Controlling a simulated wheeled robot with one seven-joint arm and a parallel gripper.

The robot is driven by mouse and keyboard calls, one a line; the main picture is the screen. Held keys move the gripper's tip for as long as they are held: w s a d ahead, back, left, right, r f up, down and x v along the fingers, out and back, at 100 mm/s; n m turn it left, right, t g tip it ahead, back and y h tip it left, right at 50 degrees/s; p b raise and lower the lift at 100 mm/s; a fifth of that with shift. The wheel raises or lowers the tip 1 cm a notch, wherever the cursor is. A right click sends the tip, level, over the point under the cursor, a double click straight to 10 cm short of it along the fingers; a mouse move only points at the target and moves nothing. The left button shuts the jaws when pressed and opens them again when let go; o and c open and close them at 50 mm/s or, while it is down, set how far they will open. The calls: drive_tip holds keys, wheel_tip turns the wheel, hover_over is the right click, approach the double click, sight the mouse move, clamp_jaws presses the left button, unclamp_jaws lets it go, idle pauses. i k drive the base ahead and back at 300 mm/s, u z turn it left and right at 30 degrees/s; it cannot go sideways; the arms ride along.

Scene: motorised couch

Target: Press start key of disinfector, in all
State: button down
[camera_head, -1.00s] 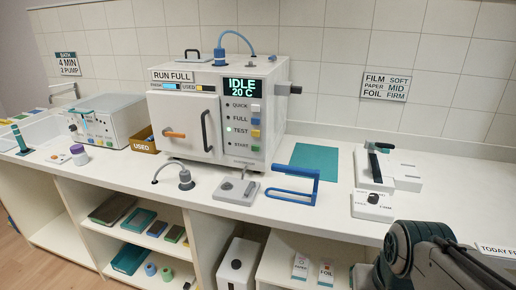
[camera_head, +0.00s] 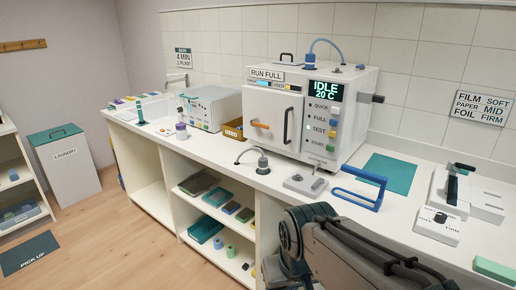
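The disinfector (camera_head: 271,113) is a white box on the counter against the tiled wall. Its display (camera_head: 327,91) reads IDLE 20 C. A column of keys below the display is labelled QUICK, FULL, TEST and START. The start key (camera_head: 330,147) is the lowest and looks green. A small green light shows by TEST. A sign above the door reads RUN FULL. The door, with an orange handle and a dark bar, looks shut. Part of my arm shows at the bottom right, in front of the counter. My gripper's fingers are not in view.
On the counter before the disinfector are a grey hose fitting (camera_head: 262,165), a grey plate device (camera_head: 306,184) and a blue frame (camera_head: 361,190). A sealer-like device (camera_head: 452,195) stands right. Floor is free at left, near a laundry bin (camera_head: 66,167).

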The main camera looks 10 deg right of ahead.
sight(329, 147)
drive_tip(key=u, duration=0.8)
drive_tip(key=i, duration=1.4)
drive_tip(key=z, duration=2.5)
